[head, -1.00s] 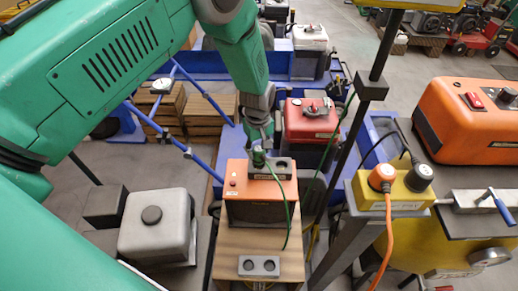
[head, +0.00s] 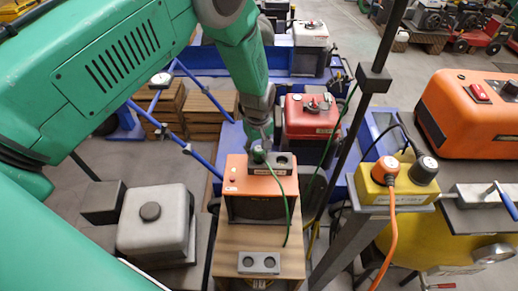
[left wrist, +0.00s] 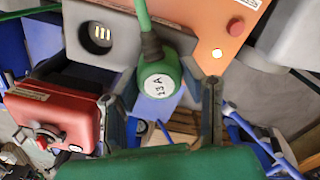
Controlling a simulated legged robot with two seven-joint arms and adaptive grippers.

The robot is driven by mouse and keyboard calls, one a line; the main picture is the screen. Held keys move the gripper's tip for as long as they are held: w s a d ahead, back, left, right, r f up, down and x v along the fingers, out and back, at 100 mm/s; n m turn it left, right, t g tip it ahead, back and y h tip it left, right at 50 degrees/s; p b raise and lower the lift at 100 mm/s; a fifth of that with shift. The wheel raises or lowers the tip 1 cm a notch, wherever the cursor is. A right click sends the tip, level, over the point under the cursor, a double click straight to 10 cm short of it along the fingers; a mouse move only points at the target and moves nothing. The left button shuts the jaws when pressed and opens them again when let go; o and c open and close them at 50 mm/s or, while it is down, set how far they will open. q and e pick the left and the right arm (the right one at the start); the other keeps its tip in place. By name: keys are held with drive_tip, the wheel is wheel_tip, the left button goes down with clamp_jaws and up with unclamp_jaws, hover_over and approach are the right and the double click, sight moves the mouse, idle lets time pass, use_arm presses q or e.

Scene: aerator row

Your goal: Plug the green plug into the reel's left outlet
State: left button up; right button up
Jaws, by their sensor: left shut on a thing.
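The green plug (head: 259,154) with a green cable is at the left end of a grey two-outlet block (head: 270,170) on top of an orange-topped box (head: 248,187). My left gripper (head: 263,141) comes down from above and is shut on the plug. In the left wrist view the plug (left wrist: 160,84) shows a round "13A" label, with a finger on each side. The block's right outlet (left wrist: 97,38) is bare there. The plug hides the left outlet, and I cannot tell how deep it sits. My right gripper is not in view.
A second grey two-outlet block (head: 259,263) lies on the wooden board (head: 235,238) in front. A red tank (head: 310,118) stands close behind. A dark upright post (head: 350,125) and a yellow box (head: 388,193) with orange and black plugs are to the right. A grey tank (head: 155,225) is to the left.

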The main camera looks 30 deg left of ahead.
use_arm(q)
drive_tip(key=shift+f+b, duration=0.3)
drive_tip(key=shift+f, duration=0.2)
drive_tip(key=o, duration=1.3)
drive_tip(key=shift+c, duration=0.2)
